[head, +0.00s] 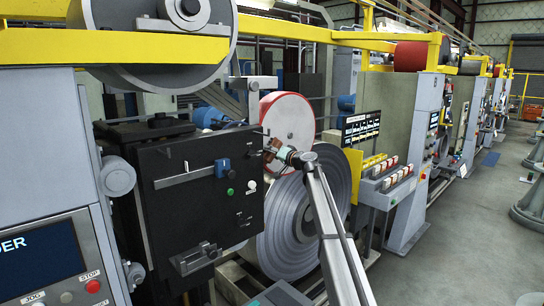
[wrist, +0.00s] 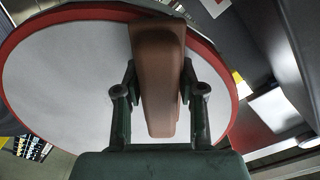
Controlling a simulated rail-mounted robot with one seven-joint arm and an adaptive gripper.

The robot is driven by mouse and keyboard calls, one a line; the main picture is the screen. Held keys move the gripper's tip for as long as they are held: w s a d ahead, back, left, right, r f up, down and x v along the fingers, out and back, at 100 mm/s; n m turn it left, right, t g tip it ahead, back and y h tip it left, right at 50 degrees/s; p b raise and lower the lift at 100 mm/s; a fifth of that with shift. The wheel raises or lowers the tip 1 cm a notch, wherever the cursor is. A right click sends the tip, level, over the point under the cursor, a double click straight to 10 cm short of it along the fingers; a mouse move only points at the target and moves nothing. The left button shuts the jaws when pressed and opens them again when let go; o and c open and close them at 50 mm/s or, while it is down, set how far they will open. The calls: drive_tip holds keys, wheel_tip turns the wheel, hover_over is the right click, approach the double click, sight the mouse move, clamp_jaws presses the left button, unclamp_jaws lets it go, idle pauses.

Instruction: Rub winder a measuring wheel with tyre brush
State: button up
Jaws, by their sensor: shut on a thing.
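The measuring wheel (head: 287,118) is a pale disc with a red rim, behind the right edge of the black machine box. In the wrist view the wheel (wrist: 65,85) fills much of the picture, its red rim curving around the pale face. My gripper (head: 272,151) is in front of the wheel's lower left part. It is shut on the tyre brush (wrist: 158,80), a brown block held between both fingers. The brush's far end reaches the wheel's upper rim in the wrist view; I cannot tell whether they touch. Its bristles are not clearly visible.
The black machine box (head: 200,205) with a lever and buttons stands just left of my gripper. A large grey steel coil (head: 290,235) is below the wheel. A stand with red and white blocks (head: 387,180) is to the right. The aisle floor (head: 455,235) at the right is open.

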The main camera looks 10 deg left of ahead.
drive_tip(key=shift+r, duration=0.35)
drive_tip(key=w+d+b, duration=0.2)
drive_tip(key=w+d, duration=0.2)
drive_tip(key=w, duration=0.1)
drive_tip(key=shift+w+d, duration=0.25)
drive_tip(key=shift+w, duration=0.05)
idle(0.3)
drive_tip(key=shift+s+b, duration=0.1)
drive_tip(key=shift+b, duration=0.25)
drive_tip(key=shift+s+a+b, duration=0.8)
drive_tip(key=shift+s+a, duration=0.35)
drive_tip(key=shift+s, duration=0.2)
drive_tip(key=shift+s+a+b, duration=0.8)
drive_tip(key=shift+s+a, duration=0.3)
drive_tip(key=shift+s, duration=0.3)
drive_tip(key=shift+s+a+b, duration=0.8)
drive_tip(key=shift+s+a, duration=0.35)
drive_tip(key=shift+s, duration=0.2)
